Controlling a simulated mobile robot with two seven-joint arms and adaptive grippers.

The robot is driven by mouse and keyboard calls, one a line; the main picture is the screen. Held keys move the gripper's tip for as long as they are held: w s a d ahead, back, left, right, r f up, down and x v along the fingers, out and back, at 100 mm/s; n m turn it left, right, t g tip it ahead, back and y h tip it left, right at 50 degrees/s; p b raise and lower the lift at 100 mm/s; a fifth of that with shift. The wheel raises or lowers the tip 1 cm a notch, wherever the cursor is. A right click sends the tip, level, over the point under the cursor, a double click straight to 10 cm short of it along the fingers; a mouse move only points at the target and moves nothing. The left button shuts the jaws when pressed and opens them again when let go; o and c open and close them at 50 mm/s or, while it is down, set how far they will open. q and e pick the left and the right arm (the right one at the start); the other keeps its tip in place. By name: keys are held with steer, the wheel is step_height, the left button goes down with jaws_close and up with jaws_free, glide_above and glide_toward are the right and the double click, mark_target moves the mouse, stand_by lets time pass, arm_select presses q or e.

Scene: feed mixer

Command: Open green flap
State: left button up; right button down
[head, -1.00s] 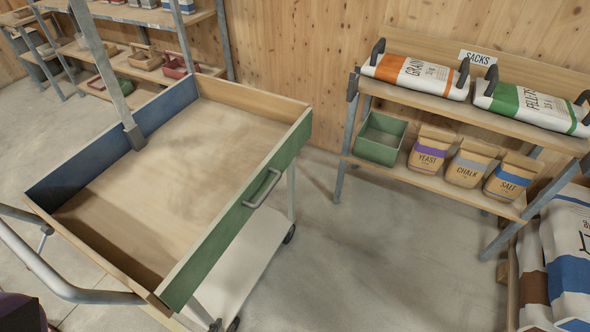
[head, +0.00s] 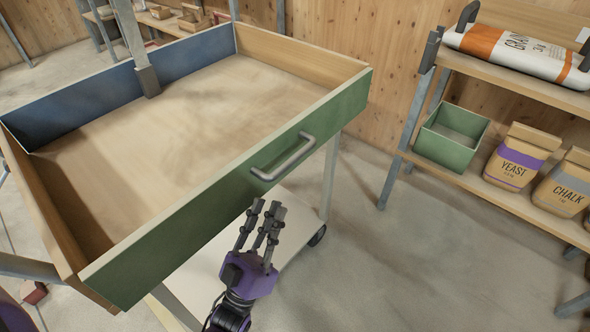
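The green flap (head: 215,200) is the long front side of a wooden mixing box on a cart. It stands upright, flush with the box's end walls. A grey bar handle (head: 283,158) sits on its outer face, towards the right end. My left gripper (head: 262,210) is in front of the flap, just below and left of the handle. Its dark fingers point up towards the handle, spread with gaps between them, and hold nothing. It looks apart from the handle, though the exact depth is hard to tell. My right gripper is not in view.
The box floor (head: 190,110) has a pale, dusty look, with a grey post (head: 146,80) rising at the blue back wall (head: 85,105). A shelf at right holds a green bin (head: 451,137), a yeast bag (head: 517,160) and a grain sack (head: 515,50). Floor between is clear.

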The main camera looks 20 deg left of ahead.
mark_target(291, 165)
arm_select(q)
steer(key=x, duration=0.6)
steer(key=p+x, duration=0.1)
steer(key=x, duration=0.5)
steer(key=shift+s+r, duration=0.1)
steer(key=shift+r, duration=0.25)
jaws_close()
